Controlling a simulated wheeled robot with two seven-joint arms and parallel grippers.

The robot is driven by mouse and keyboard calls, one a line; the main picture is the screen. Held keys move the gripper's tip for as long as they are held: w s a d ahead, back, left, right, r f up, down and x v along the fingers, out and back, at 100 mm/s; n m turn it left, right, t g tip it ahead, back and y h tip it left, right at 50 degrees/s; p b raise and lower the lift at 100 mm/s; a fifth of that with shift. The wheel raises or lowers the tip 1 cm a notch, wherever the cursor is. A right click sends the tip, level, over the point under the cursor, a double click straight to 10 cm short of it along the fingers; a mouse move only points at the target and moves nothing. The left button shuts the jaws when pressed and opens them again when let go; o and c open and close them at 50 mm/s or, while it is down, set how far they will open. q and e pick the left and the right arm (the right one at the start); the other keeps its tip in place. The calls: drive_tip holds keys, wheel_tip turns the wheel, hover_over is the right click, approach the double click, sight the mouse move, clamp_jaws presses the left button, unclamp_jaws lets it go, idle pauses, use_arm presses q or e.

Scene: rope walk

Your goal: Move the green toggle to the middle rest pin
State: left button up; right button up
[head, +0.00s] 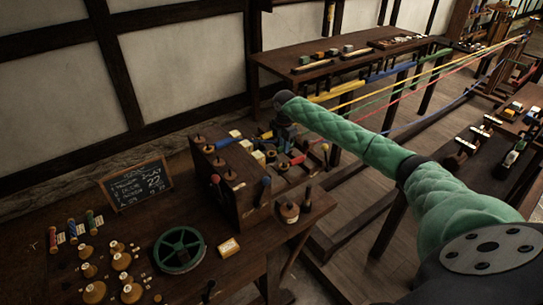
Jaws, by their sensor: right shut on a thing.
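My right gripper (284,135) hangs from the end of my green-sleeved arm, over the far side of the wooden machine box (255,205). It is small and dark here. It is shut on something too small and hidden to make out. I cannot pick out the green toggle with certainty; it may be among the small coloured parts by the gripper. Several wooden pins with round knobs (218,161) stand in a row on top of the box. I cannot tell which is the middle rest pin. My left gripper is not in view.
A green wheel (180,250), wooden knobs (95,292), coloured spools (72,231) and a chalkboard (137,185) are on the near table. A dark pot (289,213) stands right of the box. Coloured strands (440,68) stretch away to the back right.

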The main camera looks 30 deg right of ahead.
idle(0.4)
drive_tip(key=o, duration=0.9)
drive_tip(key=shift+r, duration=0.1)
drive_tip(key=shift+r+p, duration=3.2)
drive_tip(key=shift+r, duration=0.7)
drive_tip(key=shift+f, duration=0.1)
